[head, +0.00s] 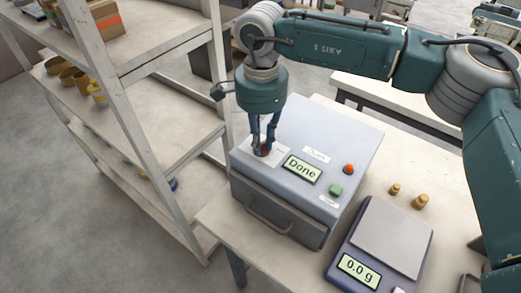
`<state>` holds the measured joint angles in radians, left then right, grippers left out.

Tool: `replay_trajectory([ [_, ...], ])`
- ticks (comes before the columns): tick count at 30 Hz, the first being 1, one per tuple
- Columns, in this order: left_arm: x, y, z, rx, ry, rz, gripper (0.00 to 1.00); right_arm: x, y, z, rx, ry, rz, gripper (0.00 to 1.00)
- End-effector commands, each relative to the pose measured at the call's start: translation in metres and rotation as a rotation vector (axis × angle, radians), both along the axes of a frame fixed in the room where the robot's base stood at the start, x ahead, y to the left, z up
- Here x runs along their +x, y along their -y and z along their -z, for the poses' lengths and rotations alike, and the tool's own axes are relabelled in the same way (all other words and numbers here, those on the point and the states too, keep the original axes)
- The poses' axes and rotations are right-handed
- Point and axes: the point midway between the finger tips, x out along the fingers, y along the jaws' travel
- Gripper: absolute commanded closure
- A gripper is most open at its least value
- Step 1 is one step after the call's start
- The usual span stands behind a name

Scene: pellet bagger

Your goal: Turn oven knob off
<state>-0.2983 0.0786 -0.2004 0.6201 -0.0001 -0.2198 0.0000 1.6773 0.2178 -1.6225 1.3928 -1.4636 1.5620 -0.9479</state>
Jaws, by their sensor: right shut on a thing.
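The oven (275,218) is a grey box with a front handle, standing on the table. Its display (301,169) reads "Done". My right gripper (263,150) points down over the left part of the oven's top panel, with its fingers shut on a dark red knob (264,151). The fingers hide most of the knob, and I cannot tell its setting. A red button (348,169) and a green button (336,190) sit on the right part of the panel. My left gripper is not in view.
A scale (393,242) reading "0.0 g" stands right of the oven. Two small brass weights (419,201) stand behind it on the table (218,212). A shelf rack (125,125) with yellow cups and a cardboard box (97,17) is on the left.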

Motion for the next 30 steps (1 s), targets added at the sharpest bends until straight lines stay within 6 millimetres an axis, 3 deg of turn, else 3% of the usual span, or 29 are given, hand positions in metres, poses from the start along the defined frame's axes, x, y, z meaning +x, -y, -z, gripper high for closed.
replay_trajectory([
  [1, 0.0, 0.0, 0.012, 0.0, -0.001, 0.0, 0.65, 0.001, -0.001, 0.004, 0.005, 0.004, -0.044, 1.0],
  [12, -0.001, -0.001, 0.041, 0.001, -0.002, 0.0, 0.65, 0.001, 0.002, 0.002, 0.004, 0.003, -0.395, 1.0],
  [30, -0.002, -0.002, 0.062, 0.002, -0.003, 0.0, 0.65, 0.003, 0.005, -0.001, 0.003, 0.003, -0.964, 1.0],
])
